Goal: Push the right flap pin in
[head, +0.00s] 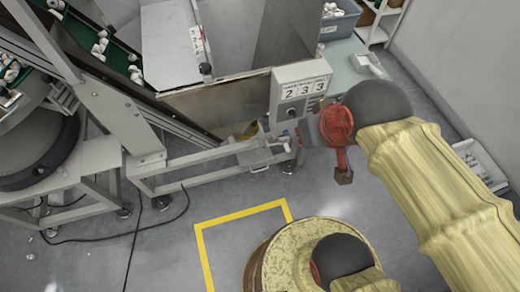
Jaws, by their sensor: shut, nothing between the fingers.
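The hopper's brown front panel (215,105) slopes beneath the grey metal walls in the head view. A small dark knob (206,69) stands at the top edge of this panel, left of the control box. I cannot make out the right flap pin for certain. My red wrist and the control box may hide it. I cannot tell whether the gripper touches anything.
The control box (301,88) showing 2 3 3 is close above my gripper. The low metal frame (205,165) runs left from it. A grey bin (340,18) of white caps stands at the back. A green conveyor (118,58) carries caps. Yellow tape (243,213) marks open floor.

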